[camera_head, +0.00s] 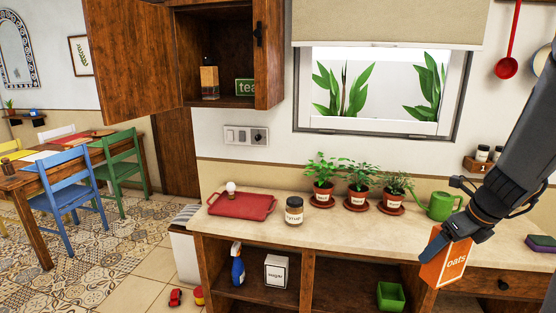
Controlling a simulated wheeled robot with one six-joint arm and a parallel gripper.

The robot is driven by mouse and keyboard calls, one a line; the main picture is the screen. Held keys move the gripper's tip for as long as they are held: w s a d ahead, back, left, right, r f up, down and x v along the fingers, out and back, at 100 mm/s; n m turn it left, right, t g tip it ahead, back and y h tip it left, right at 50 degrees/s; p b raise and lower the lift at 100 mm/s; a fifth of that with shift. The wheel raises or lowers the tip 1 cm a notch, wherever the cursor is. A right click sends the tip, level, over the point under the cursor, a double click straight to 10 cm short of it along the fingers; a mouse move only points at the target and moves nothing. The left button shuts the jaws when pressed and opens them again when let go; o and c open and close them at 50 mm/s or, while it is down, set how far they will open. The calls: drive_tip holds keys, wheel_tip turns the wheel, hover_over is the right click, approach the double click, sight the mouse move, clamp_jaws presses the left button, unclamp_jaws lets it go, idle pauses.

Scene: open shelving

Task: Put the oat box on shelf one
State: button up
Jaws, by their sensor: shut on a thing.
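An orange oat box (446,262) with white "oats" lettering hangs tilted at the right, in front of the counter's front edge. My gripper (456,230) is shut on the upper part of the box, and its fingers hide some of it. A small wooden wall shelf (474,164) at the right bears small dark-lidded jars and a pale label that seems to read 1. The box is below and left of it in the picture.
The counter (250,202) bears a red tray (241,206), a labelled jar (294,211), potted plants (358,178) and a green watering can (438,205). An open wall cabinet (226,101) holds a bottle and a tea box. Lower compartments hold a spray bottle (237,267), a white box (276,270) and a green bin (390,296).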

drive_tip(key=a+f+n+g, duration=0.4)
drive_tip(key=a+f+n, duration=0.6)
drive_tip(key=n, duration=0.6)
drive_tip(key=w+a+f+n+g+h+b, duration=0.1)
drive_tip(key=a+f+n+g, duration=0.3)
drive_tip(key=a+f+n, duration=0.6)
drive_tip(key=a+n, duration=0.4)
drive_tip(key=n, duration=0.2)
drive_tip(key=shift+a+f+n+g, duration=0.2)
drive_tip(key=shift+f+n+g, duration=0.1)
drive_tip(key=shift+w, duration=0.1)
